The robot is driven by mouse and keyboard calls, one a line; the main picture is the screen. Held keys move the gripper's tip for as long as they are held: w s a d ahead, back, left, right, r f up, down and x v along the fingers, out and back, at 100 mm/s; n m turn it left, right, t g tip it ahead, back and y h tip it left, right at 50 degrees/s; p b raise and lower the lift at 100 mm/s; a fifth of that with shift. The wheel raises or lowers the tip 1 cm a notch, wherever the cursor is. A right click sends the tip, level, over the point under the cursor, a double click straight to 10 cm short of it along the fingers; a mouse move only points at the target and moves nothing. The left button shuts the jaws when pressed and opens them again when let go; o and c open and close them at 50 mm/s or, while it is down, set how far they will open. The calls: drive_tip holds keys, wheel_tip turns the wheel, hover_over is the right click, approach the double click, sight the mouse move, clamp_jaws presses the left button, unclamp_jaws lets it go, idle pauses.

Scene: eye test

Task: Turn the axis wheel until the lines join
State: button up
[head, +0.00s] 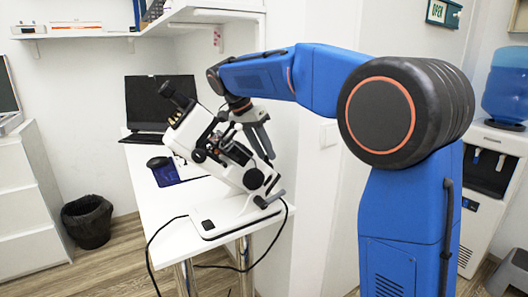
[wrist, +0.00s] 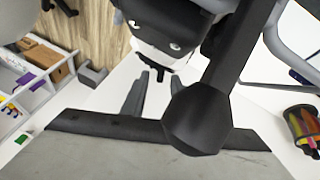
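A white lens-measuring instrument (head: 235,214) with a black eyepiece (head: 178,96) stands tilted on the white table. Black round knobs show on its side, one low (head: 253,179) and one higher (head: 198,156). I cannot tell which part is the axis wheel. My gripper (head: 265,153) hangs at the instrument's upper right side, close to its body. A dark tube with a rounded end (wrist: 195,120) covers part of that view. The lines are not visible, and contact with the instrument cannot be told.
An open black laptop (head: 160,102) stands behind the instrument on the table (head: 150,205). A black cable (head: 152,255) hangs over the table's front. A cup of pens (wrist: 300,130) is at the right of the wrist view. A dark bin (head: 88,222) stands on the floor.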

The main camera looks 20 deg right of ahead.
drive_tip(key=v, duration=1.2)
drive_tip(key=shift+s+d, duration=0.1)
drive_tip(key=shift+d, duration=0.05)
drive_tip(key=s+d+f+n+t+y, duration=0.1)
drive_tip(key=s+d+f+n, duration=0.3)
drive_tip(key=s, duration=0.5)
drive_tip(key=s+d+f+n+t+y, duration=0.1)
drive_tip(key=s+d+f+n+y, duration=0.1)
drive_tip(key=s+d+f, duration=0.4)
drive_tip(key=s+d+f+n+t+y, duration=0.1)
drive_tip(key=s+f+n, duration=0.1)
drive_tip(key=s+f, duration=0.7)
drive_tip(key=s+d+f+n+t+y, duration=0.1)
drive_tip(key=s+d+f+n, duration=0.1)
drive_tip(key=s+f, duration=0.7)
drive_tip(key=s+n, duration=0.1)
drive_tip(key=s, duration=0.2)
drive_tip(key=shift+s+d+t, duration=0.15)
drive_tip(key=shift+d+t, duration=0.2)
drive_tip(key=shift+t, duration=0.05)
drive_tip(key=shift+r, duration=0.1)
